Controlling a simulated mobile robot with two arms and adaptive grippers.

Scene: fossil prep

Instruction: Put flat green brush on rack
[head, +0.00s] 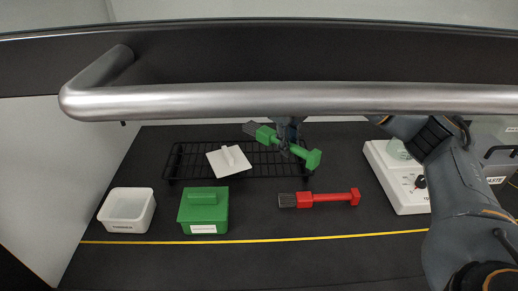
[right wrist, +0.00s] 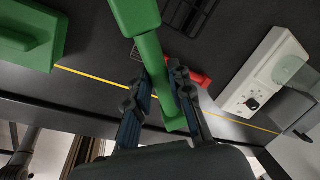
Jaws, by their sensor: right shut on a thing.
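My right gripper (head: 287,147) is shut on the handle of the flat green brush (head: 306,155). The brush is held over the right part of the black wire rack (head: 177,165), with its dark bristles pointing left and slightly back. Whether it touches the rack cannot be told. In the right wrist view, the fingers (right wrist: 163,84) close on both sides of the green handle (right wrist: 150,52). Part of the rack (right wrist: 184,14) shows at the top there. My left gripper is not in view.
A white lid (head: 228,162) lies on the rack's left part. A red brush (head: 330,197) lies in front of the rack. A green lidded box (head: 204,212), a white tub (head: 127,210) and a white device (head: 396,180) stand around. A metal bar (head: 300,98) crosses the head view.

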